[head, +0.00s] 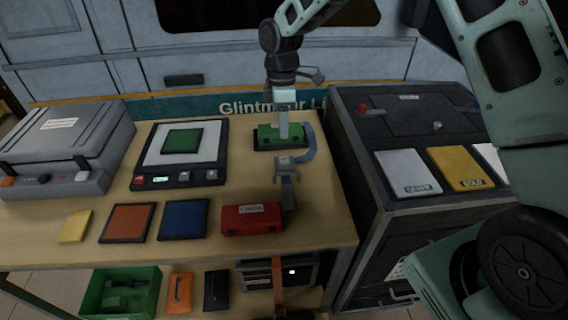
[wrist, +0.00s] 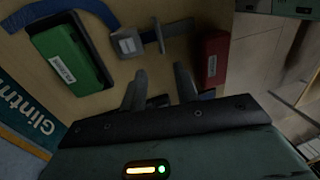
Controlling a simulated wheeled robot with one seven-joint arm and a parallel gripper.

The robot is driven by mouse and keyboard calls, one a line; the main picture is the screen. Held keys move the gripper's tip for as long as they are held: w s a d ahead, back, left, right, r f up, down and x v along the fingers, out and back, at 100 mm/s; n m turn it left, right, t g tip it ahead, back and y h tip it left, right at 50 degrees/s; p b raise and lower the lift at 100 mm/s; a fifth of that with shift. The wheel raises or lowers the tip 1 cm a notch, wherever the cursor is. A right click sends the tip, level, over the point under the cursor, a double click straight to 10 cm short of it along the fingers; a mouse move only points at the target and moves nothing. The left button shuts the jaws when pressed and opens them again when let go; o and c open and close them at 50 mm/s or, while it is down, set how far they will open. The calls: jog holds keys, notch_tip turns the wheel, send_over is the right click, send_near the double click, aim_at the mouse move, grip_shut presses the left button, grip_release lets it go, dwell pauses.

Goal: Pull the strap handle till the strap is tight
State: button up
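A blue strap (head: 308,143) curves along the right side of a green case (head: 268,138) on the bench; it also shows in the wrist view (wrist: 78,8). It runs to a grey buckle (head: 292,163), also in the wrist view (wrist: 127,43). A grey upright strap handle (head: 289,192) stands at the near side of the buckle; in the wrist view the handle (wrist: 160,37) is a thin bar beside the buckle. My gripper (head: 284,132) hangs over the green case. In the wrist view its fingers (wrist: 160,86) are apart with nothing between them, short of the handle.
A red case (head: 253,219) lies just left of the handle. A scale (head: 199,172) with a green pad, a grey machine (head: 62,145) and flat coloured pads stand further left. A dark cabinet (head: 364,145) rises right of the bench. The bench's front edge is close to the handle.

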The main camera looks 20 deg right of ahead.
jog(key=p, duration=0.2)
send_over(284, 180)
notch_tip(284, 180, down, 12)
jog(key=shift+f, duration=0.2)
grip_shut()
